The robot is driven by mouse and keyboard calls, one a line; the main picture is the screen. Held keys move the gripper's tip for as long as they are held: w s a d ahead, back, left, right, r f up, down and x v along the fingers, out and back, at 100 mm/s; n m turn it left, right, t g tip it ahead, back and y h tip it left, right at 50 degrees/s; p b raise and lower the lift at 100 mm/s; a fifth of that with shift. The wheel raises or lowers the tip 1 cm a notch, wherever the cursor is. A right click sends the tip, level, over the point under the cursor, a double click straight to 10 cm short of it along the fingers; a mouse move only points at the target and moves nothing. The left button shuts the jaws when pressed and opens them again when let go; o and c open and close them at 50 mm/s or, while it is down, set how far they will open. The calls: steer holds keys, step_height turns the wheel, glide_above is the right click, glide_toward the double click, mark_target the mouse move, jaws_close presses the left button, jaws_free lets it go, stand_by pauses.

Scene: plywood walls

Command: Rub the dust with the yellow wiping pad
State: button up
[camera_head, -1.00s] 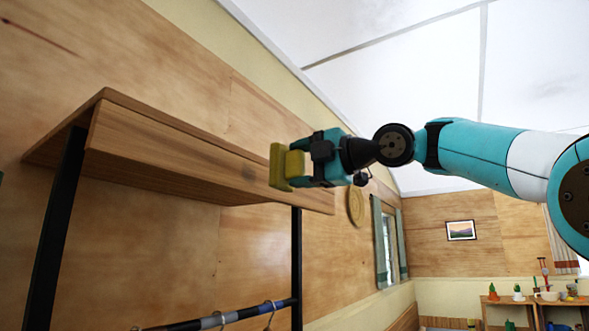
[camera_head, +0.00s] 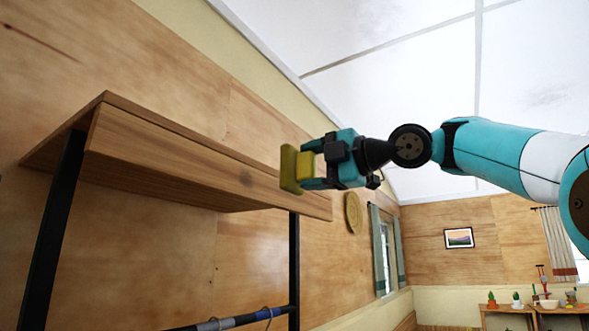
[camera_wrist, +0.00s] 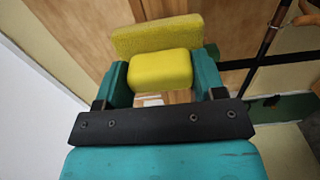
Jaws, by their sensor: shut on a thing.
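The yellow wiping pad (camera_head: 290,168) is held by its yellow block in my gripper (camera_head: 312,166), its flat face turned left. In the wrist view the pad (camera_wrist: 157,36) lies crosswise beyond the block, and my gripper's teal fingers (camera_wrist: 160,80) close on the block from both sides. In the head view the pad is in front of the right part of the wooden shelf (camera_head: 190,160), near its front board. I cannot tell whether it touches the shelf. No dust can be made out; the shelf's top surface is hidden from this low angle.
A dark metal frame (camera_head: 52,235) holds up the shelf, with a hanging rail (camera_head: 235,320) below. A plywood wall stands behind. A round wall piece (camera_head: 352,212), a curtained window (camera_head: 384,250) and tables with plants (camera_head: 515,302) are farther off. Space right of the shelf is open.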

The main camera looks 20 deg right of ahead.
steer(key=shift+p+x, duration=0.3)
steer(key=shift+x, duration=3.2)
steer(key=shift+x, duration=1)
steer(key=shift+s+a+f+b, duration=0.1)
steer(key=shift+s+a+b, duration=0.65)
steer(key=shift+s+a, duration=0.5)
steer(key=shift+a, duration=0.35)
